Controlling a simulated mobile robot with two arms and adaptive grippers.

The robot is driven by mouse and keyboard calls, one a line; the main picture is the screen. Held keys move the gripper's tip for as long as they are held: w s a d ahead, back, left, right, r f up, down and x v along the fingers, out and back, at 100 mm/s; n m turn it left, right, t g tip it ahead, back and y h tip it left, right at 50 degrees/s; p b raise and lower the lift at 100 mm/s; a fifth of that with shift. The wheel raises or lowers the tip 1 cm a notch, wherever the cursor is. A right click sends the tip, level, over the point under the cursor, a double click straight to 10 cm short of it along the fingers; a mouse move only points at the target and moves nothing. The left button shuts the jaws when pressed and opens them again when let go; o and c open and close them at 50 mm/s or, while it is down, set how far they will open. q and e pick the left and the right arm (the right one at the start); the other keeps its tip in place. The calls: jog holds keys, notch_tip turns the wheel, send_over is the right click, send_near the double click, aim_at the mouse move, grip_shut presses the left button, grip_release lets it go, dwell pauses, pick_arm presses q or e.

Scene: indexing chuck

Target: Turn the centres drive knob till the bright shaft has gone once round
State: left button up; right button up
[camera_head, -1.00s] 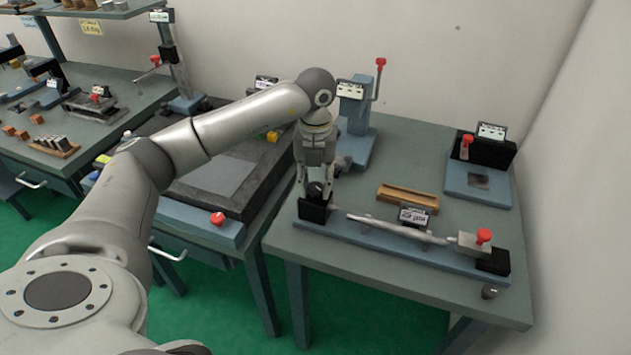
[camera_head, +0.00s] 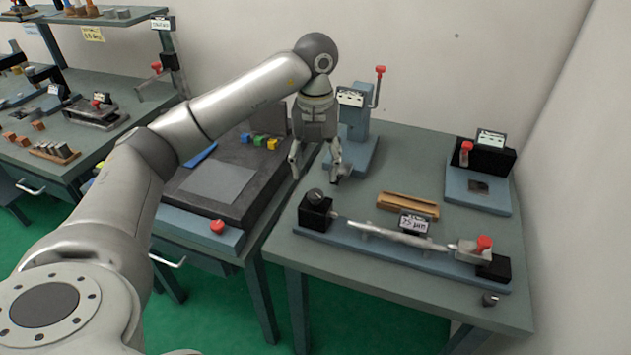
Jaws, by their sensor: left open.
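The centres fixture has a long blue base (camera_head: 345,240) along the front of the right-hand table. The dark drive knob (camera_head: 315,196) sits on top of a black block (camera_head: 317,213) at its left end. The bright shaft (camera_head: 395,235) lies level between the ends. My left gripper (camera_head: 315,176) hangs above and behind the knob, pointing down, with its fingers spread and empty. It is apart from the knob, which is in full view. My right gripper is not in view.
A label stand (camera_head: 415,222) stands behind the shaft, and a red knob (camera_head: 484,242) tops the right-end block. A wooden tray (camera_head: 408,206) lies behind. A blue press (camera_head: 352,140) with a red-tipped lever stands close behind my gripper.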

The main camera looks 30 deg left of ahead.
pick_arm(q)
notch_tip(320, 180, up, 5)
jog(key=shift+f, duration=0.1)
dwell(0.7)
